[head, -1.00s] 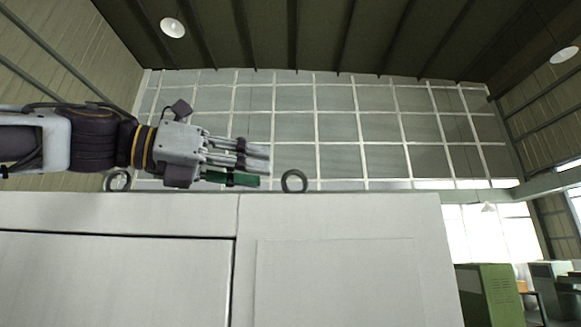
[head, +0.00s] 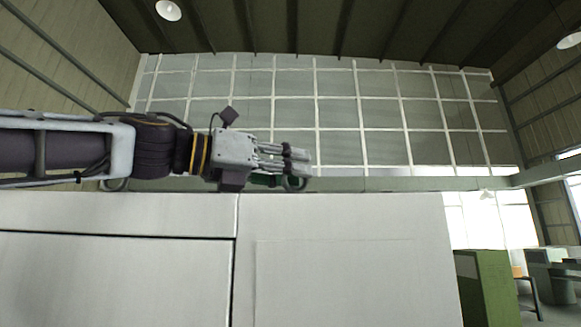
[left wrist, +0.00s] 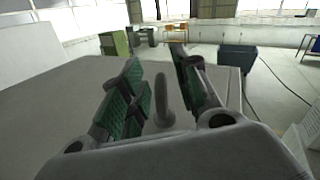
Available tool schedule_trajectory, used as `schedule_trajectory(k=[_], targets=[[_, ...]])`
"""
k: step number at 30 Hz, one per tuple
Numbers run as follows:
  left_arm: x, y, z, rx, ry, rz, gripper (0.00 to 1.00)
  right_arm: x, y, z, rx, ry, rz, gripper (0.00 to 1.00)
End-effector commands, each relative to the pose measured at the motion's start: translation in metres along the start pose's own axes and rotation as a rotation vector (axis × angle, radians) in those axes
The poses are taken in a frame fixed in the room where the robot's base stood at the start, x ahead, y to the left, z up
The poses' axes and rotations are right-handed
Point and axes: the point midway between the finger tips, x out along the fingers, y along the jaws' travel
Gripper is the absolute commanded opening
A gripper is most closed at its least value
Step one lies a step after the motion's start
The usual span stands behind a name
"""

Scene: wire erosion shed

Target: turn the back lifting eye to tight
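A grey lifting eye (head: 294,186) stands on top of the white cabinet (head: 345,260), partly hidden by my left fingers in the head view. In the left wrist view this lifting eye (left wrist: 162,103) shows nearly edge-on, upright on its round base. My left gripper (head: 298,163) reaches level from the left to it. Its green-padded fingers (left wrist: 157,72) are open, one on each side of the eye, with gaps visible. A second lifting eye (head: 114,185) is further left, mostly behind my left arm. The frames do not label which is the back one. My right gripper is out of view.
The cabinet's flat top (left wrist: 75,105) is clear around the eye. Beyond it on the floor are a green cabinet (left wrist: 114,43), a dark bin (left wrist: 238,59) and an orange-topped table (left wrist: 203,32).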

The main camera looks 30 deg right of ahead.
Motion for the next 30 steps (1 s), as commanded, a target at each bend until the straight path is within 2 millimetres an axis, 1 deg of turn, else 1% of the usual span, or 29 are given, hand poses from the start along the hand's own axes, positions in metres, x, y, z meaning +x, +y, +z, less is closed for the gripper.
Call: schedule_trajectory(k=[4,11,30], targets=[[0.0000,0.0000,-0.0003,0.000,0.000,0.000,0.30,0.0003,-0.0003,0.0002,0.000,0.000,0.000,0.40],[0.0000,-0.0002,-0.0004,0.000,0.000,-0.001,0.00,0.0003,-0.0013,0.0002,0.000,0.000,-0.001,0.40],[0.0004,-0.0012,-0.0007,-0.002,0.001,-0.003,0.00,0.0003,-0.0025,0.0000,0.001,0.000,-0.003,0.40]])
